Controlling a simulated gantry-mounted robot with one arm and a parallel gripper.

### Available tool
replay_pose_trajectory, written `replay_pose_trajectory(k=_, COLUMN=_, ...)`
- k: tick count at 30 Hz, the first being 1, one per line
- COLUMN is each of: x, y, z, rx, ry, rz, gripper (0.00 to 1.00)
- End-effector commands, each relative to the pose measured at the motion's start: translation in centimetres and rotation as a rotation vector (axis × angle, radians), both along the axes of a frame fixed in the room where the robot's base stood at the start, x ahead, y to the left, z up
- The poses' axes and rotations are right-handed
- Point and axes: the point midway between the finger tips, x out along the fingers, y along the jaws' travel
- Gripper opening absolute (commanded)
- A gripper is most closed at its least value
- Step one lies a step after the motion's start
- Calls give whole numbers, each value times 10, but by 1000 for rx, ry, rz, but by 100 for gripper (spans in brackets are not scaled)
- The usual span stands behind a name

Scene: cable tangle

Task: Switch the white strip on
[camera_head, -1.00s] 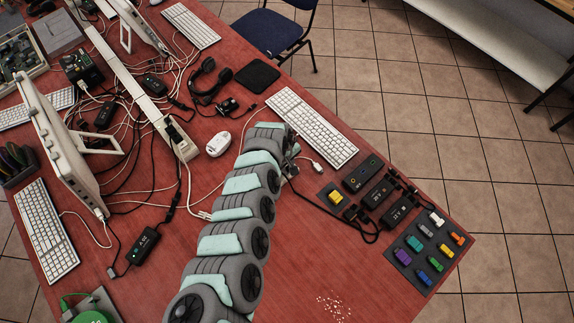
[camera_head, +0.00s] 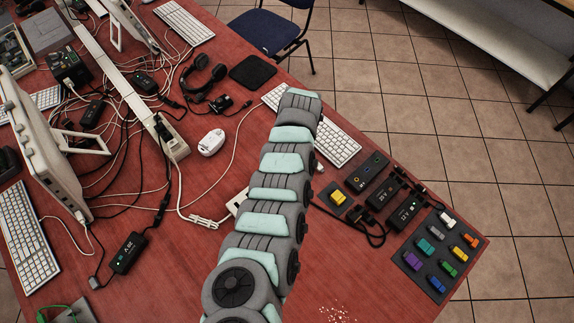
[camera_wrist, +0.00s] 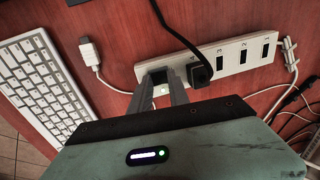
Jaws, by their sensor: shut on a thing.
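The white strip (camera_wrist: 232,58) lies on the red table in the wrist view, with a row of numbered dark slots. A black plug (camera_wrist: 201,72) sits in it, its dark cord running up and left. My gripper (camera_wrist: 159,82) is at the strip's left end, its two grey fingers shut on that end beside a dark patch. A small pale green spot shows between the fingers; I cannot tell the switch's position. In the head view only a bit of the white strip (camera_head: 236,201) shows left of my arm, which hides the rest and my gripper.
A white keyboard (camera_wrist: 42,88) and a white cable connector (camera_wrist: 87,49) lie left of the strip in the wrist view. White cables run from its right end. In the head view, black boxes (camera_head: 383,194) and a tray of coloured pieces (camera_head: 408,258) stand at right.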

Motion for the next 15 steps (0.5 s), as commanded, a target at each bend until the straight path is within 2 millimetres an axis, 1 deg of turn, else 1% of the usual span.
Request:
replay_pose_trajectory(k=7, x=0, y=0, z=0, rx=0, ry=0, rz=0, gripper=0)
replay_pose_trajectory(k=8, x=0, y=0, z=0, rx=0, ry=0, rz=0, gripper=23)
replay_pose_trajectory(k=11, x=0, y=0, z=0, rx=0, ry=0, rz=0, gripper=31)
replay_pose_trajectory(k=15, x=0, y=0, z=1, rx=0, ry=0, rz=0, gripper=31)
